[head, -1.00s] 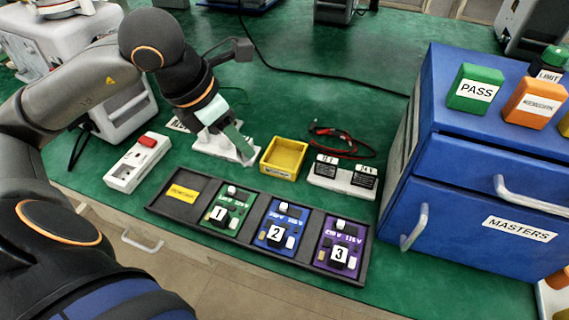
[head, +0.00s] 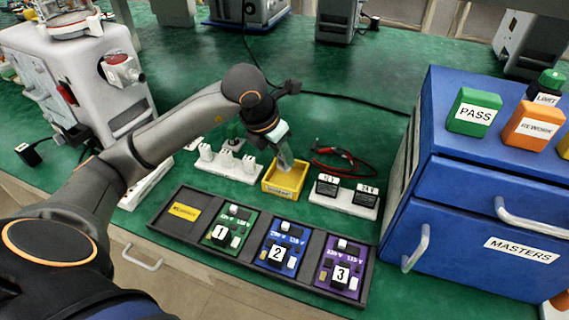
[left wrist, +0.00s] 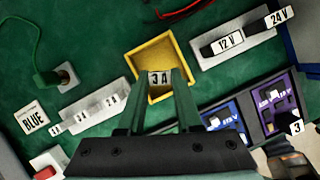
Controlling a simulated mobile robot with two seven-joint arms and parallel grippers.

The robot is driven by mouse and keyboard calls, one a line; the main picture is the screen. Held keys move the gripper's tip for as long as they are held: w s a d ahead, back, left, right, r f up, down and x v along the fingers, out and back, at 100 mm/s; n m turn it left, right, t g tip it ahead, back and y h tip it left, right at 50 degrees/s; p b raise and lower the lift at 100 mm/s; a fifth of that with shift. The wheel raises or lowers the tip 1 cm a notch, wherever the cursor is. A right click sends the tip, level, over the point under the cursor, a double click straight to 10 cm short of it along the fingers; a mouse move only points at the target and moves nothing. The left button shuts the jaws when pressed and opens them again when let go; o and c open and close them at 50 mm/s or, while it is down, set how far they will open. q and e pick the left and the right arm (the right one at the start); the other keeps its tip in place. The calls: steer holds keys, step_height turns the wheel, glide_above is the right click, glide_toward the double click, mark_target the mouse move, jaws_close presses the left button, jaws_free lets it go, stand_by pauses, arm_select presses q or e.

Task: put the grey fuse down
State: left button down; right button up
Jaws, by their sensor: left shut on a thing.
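My left gripper (head: 286,160) points down over the yellow tray (head: 270,187). In the left wrist view the gripper (left wrist: 159,82) is shut on the grey fuse (left wrist: 158,77), which has a white label reading 3 A. The fuse sits between the fingertips, over the inside of the yellow tray (left wrist: 138,64). I cannot tell whether it touches the tray floor. In the head view the fuse is too small to make out. My right gripper is not in view.
A white rack (head: 227,165) with several labelled small pieces stands left of the tray. A white holder (head: 343,198) with 12 V and 24 V blocks stands right. A dark board tray (head: 190,228) lies in front. A blue cabinet (head: 490,180) bounds the right side.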

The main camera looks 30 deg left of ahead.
mark_target(284, 165)
arm_select(q)
steer(key=shift+w+f, duration=0.35)
steer(key=shift+f, duration=0.1)
steer(key=shift+w+f, duration=0.15)
steer(key=shift+f, duration=1.55)
steer(key=shift+f+b, duration=0.2)
steer(key=shift+b, duration=0.1)
steer(key=c, duration=0.6)
jaws_free()
steer(key=shift+r, duration=0.15)
